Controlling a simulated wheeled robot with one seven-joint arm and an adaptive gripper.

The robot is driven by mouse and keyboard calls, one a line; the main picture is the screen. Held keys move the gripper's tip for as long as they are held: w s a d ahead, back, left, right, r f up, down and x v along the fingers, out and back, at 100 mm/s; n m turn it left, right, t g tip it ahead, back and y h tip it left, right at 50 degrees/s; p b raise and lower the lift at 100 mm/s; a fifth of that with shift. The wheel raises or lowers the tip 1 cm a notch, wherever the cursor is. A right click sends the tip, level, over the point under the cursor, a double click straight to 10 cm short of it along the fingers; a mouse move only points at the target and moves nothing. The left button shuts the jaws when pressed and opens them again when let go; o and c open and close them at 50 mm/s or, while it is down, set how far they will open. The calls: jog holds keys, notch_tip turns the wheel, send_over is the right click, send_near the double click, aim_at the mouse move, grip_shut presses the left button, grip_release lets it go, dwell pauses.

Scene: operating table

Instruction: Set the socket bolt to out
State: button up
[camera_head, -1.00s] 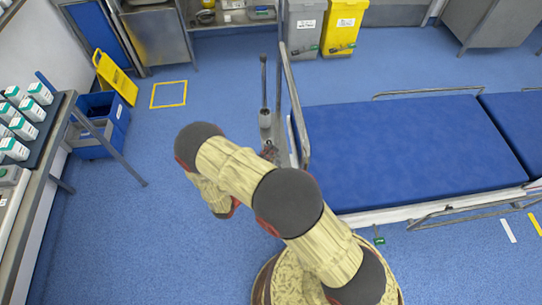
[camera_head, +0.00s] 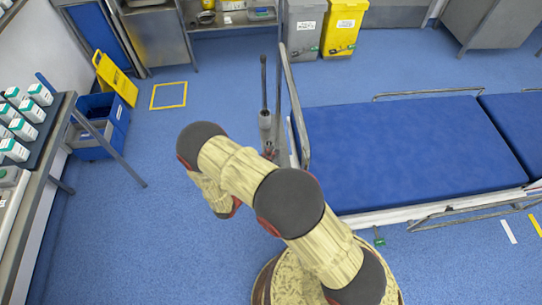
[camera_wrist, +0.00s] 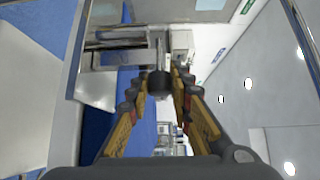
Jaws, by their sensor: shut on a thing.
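The socket (camera_head: 265,121) is a grey upright fitting at the near left corner of the operating table (camera_head: 410,150), with a thin dark pole (camera_head: 263,80) rising from it in the head view. In the wrist view a dark round knob (camera_wrist: 159,82), seemingly the socket bolt's end, sits between the fingertips. My gripper (camera_wrist: 160,94) is shut on it, one finger to each side. The bolt's shaft and its exact position are hard to make out. In the head view my arm hides most of the gripper beside the socket.
A grey side rail (camera_head: 296,110) runs along the table end close to the socket. A grey bin (camera_head: 303,28) and a yellow bin (camera_head: 343,28) stand behind.

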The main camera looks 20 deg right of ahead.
grip_shut()
jog(key=s, duration=0.1)
jog(key=s+p, duration=0.1)
jog(key=s, duration=0.1)
jog(key=shift+a+f, duration=0.1)
jog(key=shift+a, duration=0.1)
jog(key=o, duration=0.9)
grip_release()
jog(key=shift+a, duration=0.1)
jog(key=shift+o, duration=0.3)
jog(key=v, duration=1.2)
jog(key=shift+a, duration=0.1)
